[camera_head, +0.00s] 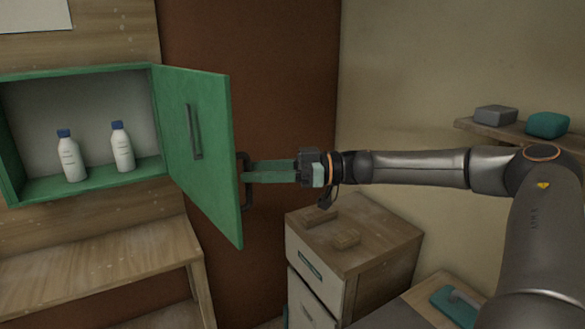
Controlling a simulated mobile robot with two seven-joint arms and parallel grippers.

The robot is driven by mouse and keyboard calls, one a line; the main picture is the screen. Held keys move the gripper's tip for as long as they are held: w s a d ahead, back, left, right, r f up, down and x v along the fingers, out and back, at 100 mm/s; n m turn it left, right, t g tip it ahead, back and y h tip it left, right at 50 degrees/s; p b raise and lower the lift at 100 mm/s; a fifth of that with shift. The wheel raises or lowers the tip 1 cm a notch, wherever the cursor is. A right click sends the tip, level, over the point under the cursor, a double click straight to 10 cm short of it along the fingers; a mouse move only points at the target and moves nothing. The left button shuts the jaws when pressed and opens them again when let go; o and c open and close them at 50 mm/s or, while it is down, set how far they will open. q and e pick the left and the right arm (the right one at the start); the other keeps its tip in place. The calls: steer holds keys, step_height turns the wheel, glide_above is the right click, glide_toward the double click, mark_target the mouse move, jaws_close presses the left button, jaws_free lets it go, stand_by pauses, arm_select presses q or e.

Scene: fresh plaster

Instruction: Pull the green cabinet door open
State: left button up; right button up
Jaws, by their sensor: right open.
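The green cabinet door (205,150) stands swung wide open to the right, hinged at the right side of the green cabinet (100,69). A dark vertical bar (194,132) is on the door face I see. A second dark bar handle (247,200) shows just past the door's free edge, partly hidden by my gripper. My right gripper (248,172) reaches in from the right, fingers open and pointing left, their tips at this handle. I cannot tell whether they touch it. My left gripper is not in view.
Two white bottles with blue caps (71,160) (122,150) stand in the cabinet. A wooden bench (90,255) is below it. A wall shelf (480,128) holds a grey and a teal block.

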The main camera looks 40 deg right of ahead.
steer(key=v, duration=1.1)
steer(key=shift+s+d, duration=0.25)
steer(key=shift+d, duration=0.05)
stand_by(0.3)
steer(key=w+a+f+m+t+h, duration=0.1)
steer(key=a+f, duration=0.4)
steer(key=f, duration=0.5)
steer(key=a+f+m+h, duration=0.2)
steer(key=a+f, duration=0.3)
steer(key=f, duration=0.5)
steer(key=w+a+f+m+t+h, duration=0.1)
steer(key=a+f, duration=0.4)
steer(key=f, duration=0.5)
steer(key=s+a+f+m+g+h, duration=0.2)
steer(key=s+a+f+h, duration=0.1)
steer(key=s+a+f, duration=0.4)
steer(key=s+a+f+m+g+h, duration=0.2)
steer(key=s+a+f+h, duration=0.2)
steer(key=s+f, duration=0.5)
step_height(320, 180, down, 4)
steer(key=a, duration=0.2)
steer(key=shift+s+a+r+h, duration=0.2)
steer(key=shift+s+a+h, duration=0.05)
steer(key=shift+a+h, duration=0.1)
